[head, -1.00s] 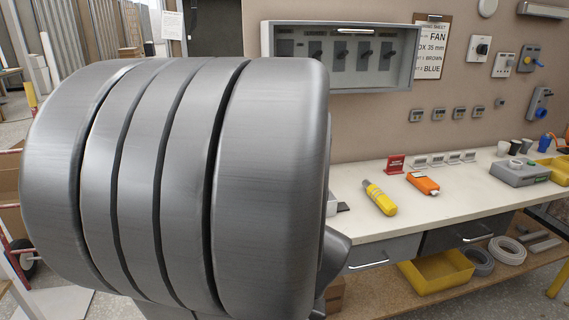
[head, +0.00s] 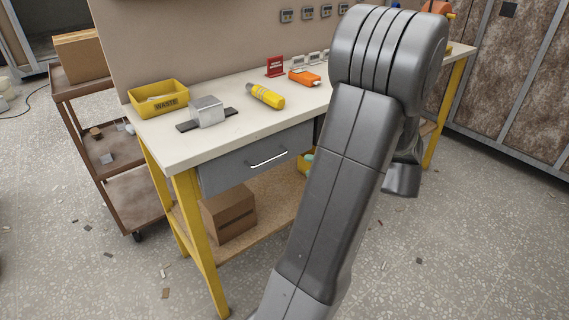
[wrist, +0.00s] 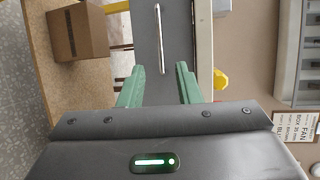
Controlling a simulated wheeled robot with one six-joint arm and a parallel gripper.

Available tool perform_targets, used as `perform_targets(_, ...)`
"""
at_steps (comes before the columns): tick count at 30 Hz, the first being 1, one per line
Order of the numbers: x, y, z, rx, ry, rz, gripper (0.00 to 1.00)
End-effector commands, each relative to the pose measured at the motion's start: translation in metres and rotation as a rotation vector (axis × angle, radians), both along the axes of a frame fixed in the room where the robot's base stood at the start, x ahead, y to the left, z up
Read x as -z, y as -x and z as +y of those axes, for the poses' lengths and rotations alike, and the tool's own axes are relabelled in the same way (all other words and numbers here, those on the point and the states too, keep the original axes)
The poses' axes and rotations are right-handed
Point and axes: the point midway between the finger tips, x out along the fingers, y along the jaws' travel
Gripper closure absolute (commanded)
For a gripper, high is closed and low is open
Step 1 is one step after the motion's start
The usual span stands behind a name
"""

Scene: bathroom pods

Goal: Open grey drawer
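The grey drawer (head: 232,172) sits under the left part of the workbench top and looks closed. Its silver bar handle (head: 268,157) runs along the front. In the wrist view the grey drawer front (wrist: 178,30) stands on end, with its handle (wrist: 158,38) as an upright bar. My gripper (wrist: 159,82) is open, its two green fingers apart on either side of the handle's line. The handle's lower end reaches down between the fingertips in the picture; I cannot tell the remaining distance. No contact shows. In the head view my arm hides the fingers.
The workbench (head: 190,146) has yellow legs and a lower shelf with a cardboard box (head: 229,212). A brown cart (head: 85,100) stands left. Floor in front is open.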

Motion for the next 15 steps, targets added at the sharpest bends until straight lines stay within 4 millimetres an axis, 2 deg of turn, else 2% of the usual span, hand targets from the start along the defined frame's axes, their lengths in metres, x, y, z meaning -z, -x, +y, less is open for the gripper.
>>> perform_targets(9, 0.013, -0.032, 0.056, -0.006, -0.001, 0.002, 0.69)
perform_targets(15, 0.019, -0.048, 0.082, -0.004, 0.001, 0.003, 0.69)
